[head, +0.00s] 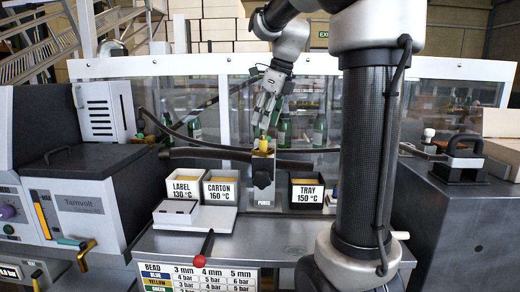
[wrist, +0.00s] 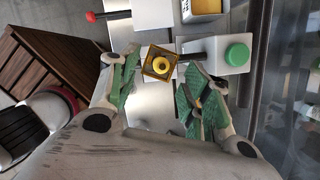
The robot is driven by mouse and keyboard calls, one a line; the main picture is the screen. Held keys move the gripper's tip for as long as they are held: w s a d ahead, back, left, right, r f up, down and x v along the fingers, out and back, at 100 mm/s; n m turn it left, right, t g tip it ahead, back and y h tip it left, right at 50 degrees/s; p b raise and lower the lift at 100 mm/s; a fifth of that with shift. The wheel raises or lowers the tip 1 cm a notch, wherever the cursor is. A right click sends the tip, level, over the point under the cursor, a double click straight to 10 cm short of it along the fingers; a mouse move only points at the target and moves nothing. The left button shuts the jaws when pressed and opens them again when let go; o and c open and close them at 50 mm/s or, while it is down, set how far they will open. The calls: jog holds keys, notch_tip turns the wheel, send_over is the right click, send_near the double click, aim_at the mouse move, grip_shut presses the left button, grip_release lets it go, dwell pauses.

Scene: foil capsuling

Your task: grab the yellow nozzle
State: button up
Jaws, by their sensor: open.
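The yellow nozzle (wrist: 161,65) is a round yellow ring with a dark centre, seen end-on inside a square brown-yellow frame in the wrist view. A small yellow piece (head: 263,145) on top of the purge post in the head view looks like the same spot. My gripper (wrist: 157,85) is open, with its green-padded fingers spread to the left and right of the nozzle's line. In the head view my gripper (head: 267,108) hangs over the purge post, pointing down. Whether the fingers are level with the nozzle I cannot tell.
A white block with a green knob (wrist: 237,55) stands close beside the right finger. The tray bin (head: 306,193), label bin (head: 186,188) and carton bin (head: 221,189) flank the purge post (head: 263,185). A red-knobbed lever (head: 207,240) sticks out in front. Glass panels stand behind.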

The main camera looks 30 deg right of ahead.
aim_at(263, 139)
jog(key=x, duration=0.6)
jog(key=shift+d+f, duration=0.35)
jog(key=shift+f, duration=0.15)
jog(key=shift+c, duration=0.5)
jog(key=c, duration=0.9)
